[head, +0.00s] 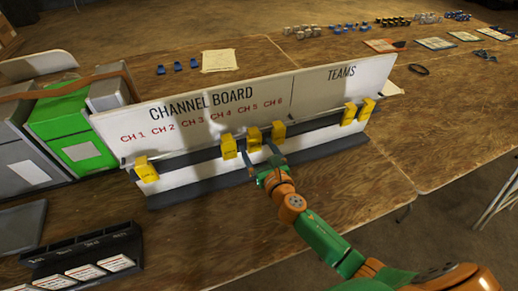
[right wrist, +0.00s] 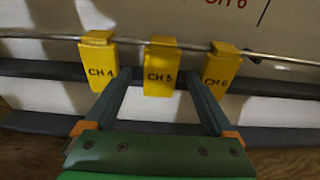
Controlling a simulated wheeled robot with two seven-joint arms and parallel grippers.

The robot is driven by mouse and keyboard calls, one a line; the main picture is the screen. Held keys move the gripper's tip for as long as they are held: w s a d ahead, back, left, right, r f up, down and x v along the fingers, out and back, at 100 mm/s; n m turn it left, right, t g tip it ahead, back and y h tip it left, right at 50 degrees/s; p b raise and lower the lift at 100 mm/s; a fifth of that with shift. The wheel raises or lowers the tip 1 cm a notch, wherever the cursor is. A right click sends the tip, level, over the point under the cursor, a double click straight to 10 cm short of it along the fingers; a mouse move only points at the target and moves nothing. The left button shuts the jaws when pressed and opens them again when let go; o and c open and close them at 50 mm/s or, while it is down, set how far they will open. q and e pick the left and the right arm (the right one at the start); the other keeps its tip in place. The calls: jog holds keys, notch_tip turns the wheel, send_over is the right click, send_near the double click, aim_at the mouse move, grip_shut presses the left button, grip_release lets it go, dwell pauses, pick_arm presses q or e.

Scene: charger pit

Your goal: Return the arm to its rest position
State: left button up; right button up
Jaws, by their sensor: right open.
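My right gripper (head: 264,156) is open in front of the channel board (head: 190,112). In the right wrist view its two fingers (right wrist: 158,82) point at the yellow CH 5 tag (right wrist: 161,70), one to each side of it, and nothing is held. The CH 4 tag (right wrist: 98,62) hangs left of the fingers and the CH 6 tag (right wrist: 220,70) right. All three hang on a thin metal rail (right wrist: 194,46). I cannot tell whether a finger touches a tag. My right arm (head: 320,235) reaches in from the lower right. My left gripper is not in view.
More yellow tags hang at the rail's left end (head: 146,169) and under TEAMS (head: 349,114). Green (head: 70,130) and grey bins stand left of the board. A dark card rack (head: 85,255) sits at the lower left. The wooden table (head: 215,225) before the board is mostly clear.

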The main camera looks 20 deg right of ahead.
jog(key=s+d+f+m+g+h, duration=0.25)
jog(key=s+m, duration=0.35)
jog(key=m, duration=0.3)
jog(key=s+d+f+m+g+h, duration=0.2)
jog(key=s+d+m+g, duration=0.1)
jog(key=s+m, duration=0.55)
jog(key=s+a+f+m+g+y, duration=0.2)
jog(key=s+m+g, duration=0.2)
jog(key=s+m, duration=0.35)
jog(key=s+a+f+m+g+y, duration=0.25)
jog(key=s+m, duration=0.35)
jog(key=m, duration=0.3)
jog(key=s+f+g, duration=0.2)
jog(key=s+f, duration=0.1)
jog(key=f, duration=1.4)
jog(key=s+d+f+g, duration=0.1)
jog(key=s+d+f, duration=0.1)
jog(key=s+f, duration=0.7)
jog(key=s, duration=0.3)
jog(key=shift+d+f+g+h, duration=0.15)
jog(key=shift+f+g+h, duration=0.15)
jog(key=shift+f, duration=0.1)
